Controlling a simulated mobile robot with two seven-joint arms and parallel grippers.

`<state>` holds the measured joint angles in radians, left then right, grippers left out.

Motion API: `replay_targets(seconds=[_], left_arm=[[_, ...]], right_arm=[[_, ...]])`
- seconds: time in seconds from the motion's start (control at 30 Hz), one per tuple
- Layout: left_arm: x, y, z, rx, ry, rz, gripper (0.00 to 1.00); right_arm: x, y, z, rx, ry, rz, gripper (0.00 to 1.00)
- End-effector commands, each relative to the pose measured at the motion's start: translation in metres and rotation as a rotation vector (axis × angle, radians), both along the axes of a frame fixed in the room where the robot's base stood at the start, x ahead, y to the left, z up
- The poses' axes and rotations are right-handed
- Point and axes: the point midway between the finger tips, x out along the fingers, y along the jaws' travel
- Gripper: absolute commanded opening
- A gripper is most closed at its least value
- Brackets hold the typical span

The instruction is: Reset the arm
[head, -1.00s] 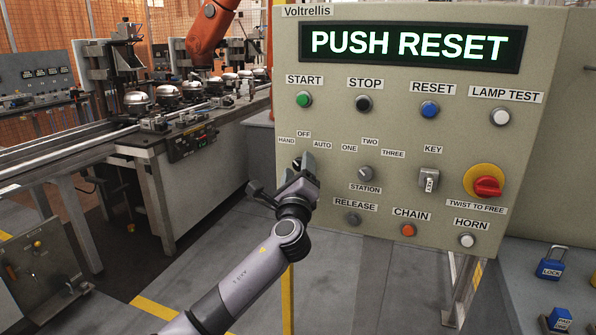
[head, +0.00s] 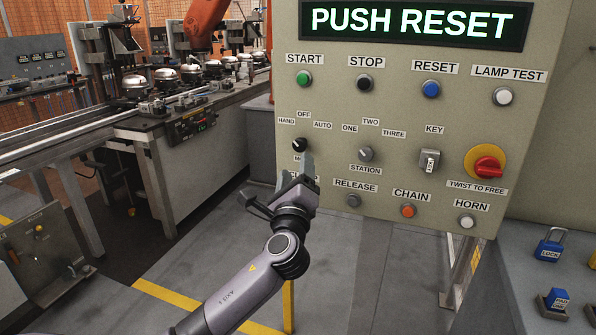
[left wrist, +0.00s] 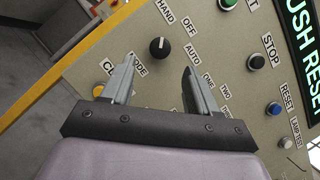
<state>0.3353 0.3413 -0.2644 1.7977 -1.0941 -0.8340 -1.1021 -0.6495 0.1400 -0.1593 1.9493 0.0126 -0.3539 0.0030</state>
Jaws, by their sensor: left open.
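The control panel (head: 400,170) carries a lit display (head: 410,20) reading PUSH RESET. The blue RESET button (head: 431,89) sits under its label, right of the black STOP button (head: 364,83). My left gripper (head: 293,172) is in front of the panel's lower left, just below the black HAND/OFF/AUTO knob (head: 299,145). In the left wrist view the two fingers (left wrist: 155,75) are apart with nothing between them. The knob (left wrist: 159,47) is beyond the fingertips there, and the RESET button (left wrist: 273,109) is to the right. My right gripper is not in view.
The panel also has a green START button (head: 303,78), a key switch (head: 429,161), a red twist knob (head: 488,167) and an orange CHAIN button (head: 407,211). Blue padlocks (head: 548,248) sit at the lower right. A conveyor line (head: 120,120) with an orange robot stands left. Floor below the panel is clear.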

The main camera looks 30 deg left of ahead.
Motion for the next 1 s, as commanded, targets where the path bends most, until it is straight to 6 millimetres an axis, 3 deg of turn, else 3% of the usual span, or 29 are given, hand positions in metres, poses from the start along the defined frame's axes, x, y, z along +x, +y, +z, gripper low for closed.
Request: replay_targets(seconds=[0.27,0.37,0.47,0.53,0.67,0.8,1.0], left_arm=[[0.0,0.0,-0.002,-0.006,0.002,-0.004,0.6],[-0.001,-0.005,-0.019,-0.063,0.022,-0.038,0.6],[-0.008,-0.016,-0.06,-0.217,0.067,-0.117,0.6],[-0.02,-0.028,-0.1,-0.384,0.11,-0.185,0.6],[-0.055,-0.057,-0.174,-0.765,0.181,-0.277,0.6],[-0.107,-0.087,-0.238,-1.195,0.228,-0.294,0.6],[-0.194,-0.124,-0.296,-1.802,0.215,-0.174,0.6]], right_arm=[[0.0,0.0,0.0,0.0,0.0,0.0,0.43],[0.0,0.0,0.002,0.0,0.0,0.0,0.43],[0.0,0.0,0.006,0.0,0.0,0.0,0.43],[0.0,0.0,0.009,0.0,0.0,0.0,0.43],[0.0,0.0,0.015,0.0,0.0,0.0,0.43],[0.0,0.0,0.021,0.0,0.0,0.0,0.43],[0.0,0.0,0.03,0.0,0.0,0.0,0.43]])
